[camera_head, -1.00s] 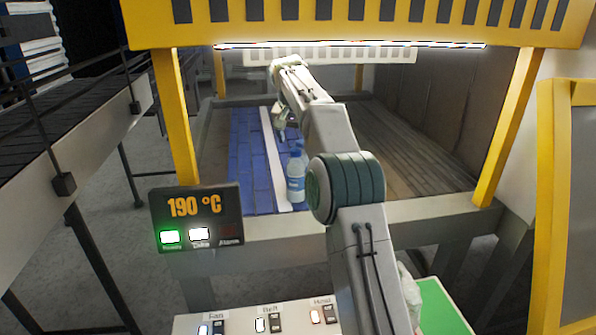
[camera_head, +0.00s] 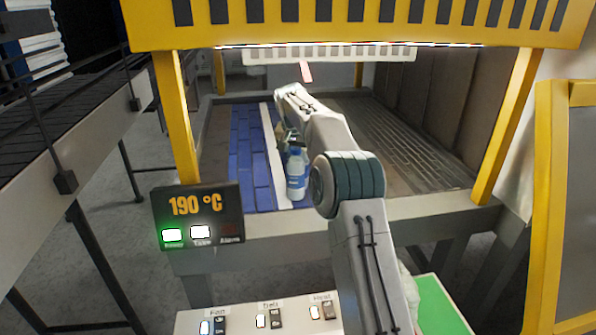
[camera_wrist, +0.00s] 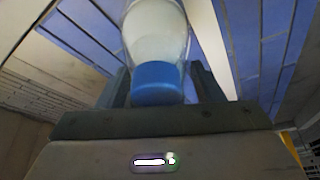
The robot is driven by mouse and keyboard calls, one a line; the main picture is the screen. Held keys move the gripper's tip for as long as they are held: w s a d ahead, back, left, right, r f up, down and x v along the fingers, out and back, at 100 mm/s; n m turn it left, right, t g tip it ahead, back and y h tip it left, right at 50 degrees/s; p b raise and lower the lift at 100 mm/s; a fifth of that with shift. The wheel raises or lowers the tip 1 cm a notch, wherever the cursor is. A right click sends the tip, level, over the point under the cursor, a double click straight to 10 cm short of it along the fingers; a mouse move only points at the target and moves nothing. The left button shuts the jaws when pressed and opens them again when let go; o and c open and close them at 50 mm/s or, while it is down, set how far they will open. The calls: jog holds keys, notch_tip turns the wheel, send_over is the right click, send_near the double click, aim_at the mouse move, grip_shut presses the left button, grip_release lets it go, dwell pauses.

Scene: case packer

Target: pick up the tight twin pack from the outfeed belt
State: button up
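The cap is close to the palm. I cannot tell whether the fingers press on the bottle.
The white rail (camera_head: 274,160) runs along the belt. Yellow posts (camera_head: 176,115) and a yellow beam (camera_head: 350,22) frame the opening. A temperature display (camera_head: 197,216) stands at the front left. A switch panel (camera_head: 255,318) is below. A small pink strip (camera_head: 306,72) shows at the back.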

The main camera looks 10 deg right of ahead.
grip_shut()
jog(key=shift+r, duration=0.1)
jog(key=shift+r, duration=0.1)
